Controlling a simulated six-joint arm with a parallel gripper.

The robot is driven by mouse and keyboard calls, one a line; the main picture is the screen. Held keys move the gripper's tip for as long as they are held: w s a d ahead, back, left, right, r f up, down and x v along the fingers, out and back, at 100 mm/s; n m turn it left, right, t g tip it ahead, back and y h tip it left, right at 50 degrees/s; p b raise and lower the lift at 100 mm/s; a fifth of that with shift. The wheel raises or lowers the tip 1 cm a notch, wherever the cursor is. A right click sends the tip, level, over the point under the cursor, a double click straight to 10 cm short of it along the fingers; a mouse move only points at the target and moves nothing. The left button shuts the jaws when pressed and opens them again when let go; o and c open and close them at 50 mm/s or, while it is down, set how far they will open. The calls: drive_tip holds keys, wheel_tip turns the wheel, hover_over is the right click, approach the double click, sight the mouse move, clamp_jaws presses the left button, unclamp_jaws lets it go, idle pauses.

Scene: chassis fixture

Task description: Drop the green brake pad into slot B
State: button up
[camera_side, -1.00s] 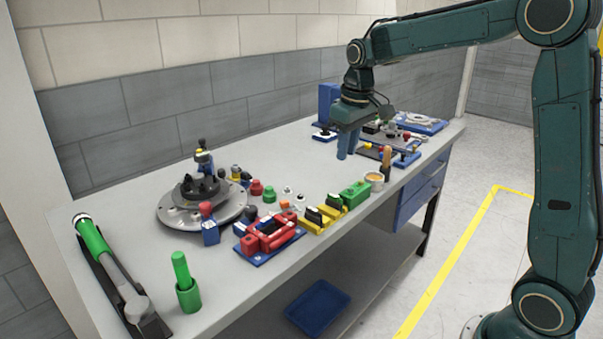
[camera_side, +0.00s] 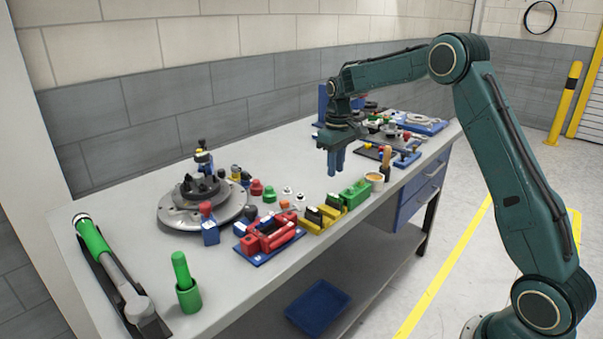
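My gripper (camera_side: 336,172) hangs with its blue fingers pointing down, above the back middle of the bench. Two fingers show close together, with at most a narrow gap. I see nothing held between them, but the view is too small to be sure of their opening. A green block (camera_side: 356,194) sits near the front edge, below and right of the fingers and apart from them. It may be the green brake pad or its holder. Yellow holders with black pieces (camera_side: 322,214) stand left of it. No slot letters are readable, so I cannot tell which is slot B.
A red fixture on a blue base (camera_side: 268,240) stands at the front. A round grey hub plate (camera_side: 170,210) lies further left, with small coloured parts around it. A cup with a brush (camera_side: 374,181) is right of the green block. Parts crowd the bench's (camera_side: 125,235) right end.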

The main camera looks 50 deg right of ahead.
sight(334, 195)
drive_tip(key=shift+f, duration=0.15)
drive_tip(key=shift+f, duration=3.8)
clamp_jaws()
drive_tip(key=shift+r, duration=0.2)
drive_tip(key=shift+r, duration=0.35)
drive_tip(key=shift+r, duration=0.65)
